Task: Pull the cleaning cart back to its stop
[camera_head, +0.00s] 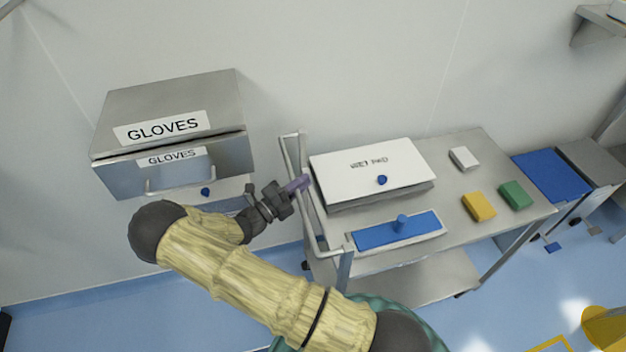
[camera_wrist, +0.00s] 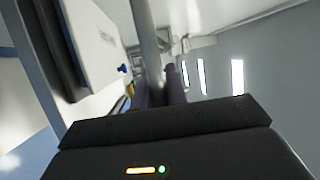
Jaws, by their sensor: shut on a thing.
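The cleaning cart (camera_head: 455,237) is a steel two-shelf trolley standing against the wall in the head view. Its tubular push handle (camera_head: 315,228) rises at its left end. My gripper (camera_head: 300,184) reaches the handle from the left, and its purple fingers are at the bar. In the wrist view the handle bar (camera_wrist: 147,45) runs up from between the purple fingers (camera_wrist: 160,88), which are shut on it. The exact contact is partly hidden by the gripper body. No stop for the cart can be made out.
The cart carries a white WET PAD box (camera_head: 350,160), a blue tray (camera_head: 372,238) and several small blocks. A steel GLOVES cabinet (camera_head: 120,180) hangs on the wall at left. A blue-topped unit (camera_head: 552,175) stands right of the cart. Blue floor (camera_head: 180,320) is open at lower left.

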